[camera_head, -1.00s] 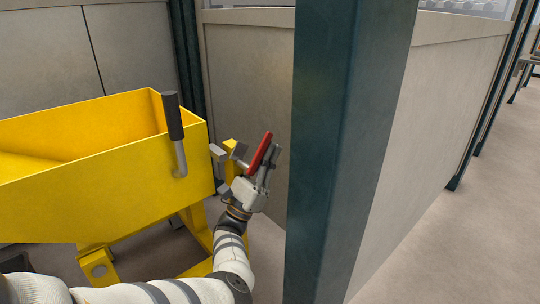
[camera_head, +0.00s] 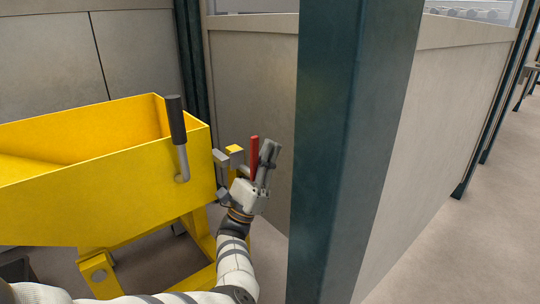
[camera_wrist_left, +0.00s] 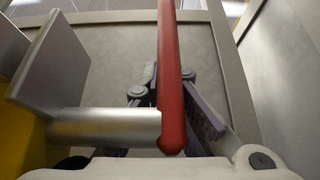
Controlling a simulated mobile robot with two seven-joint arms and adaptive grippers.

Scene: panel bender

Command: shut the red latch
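The red latch handle (camera_head: 254,158) stands nearly upright beside the yellow hopper, on a grey metal mount. In the left wrist view the red bar (camera_wrist_left: 170,75) runs from top to bottom close to the camera, with a grey cylinder (camera_wrist_left: 105,127) meeting its lower end from the left. My left gripper (camera_head: 268,153) is just right of the red handle, fingers pointing up and close together. In the wrist view the bar crosses in front of the fingers and hides their tips; it is not seen between them. Whether they touch it is unclear. My right gripper is not in view.
The yellow hopper (camera_head: 90,185) with a black-gripped lever (camera_head: 176,125) fills the left. A dark post (camera_head: 350,150) stands close on the right. Grey panels (camera_head: 252,90) close off the back. Open floor (camera_head: 460,245) lies beyond the post.

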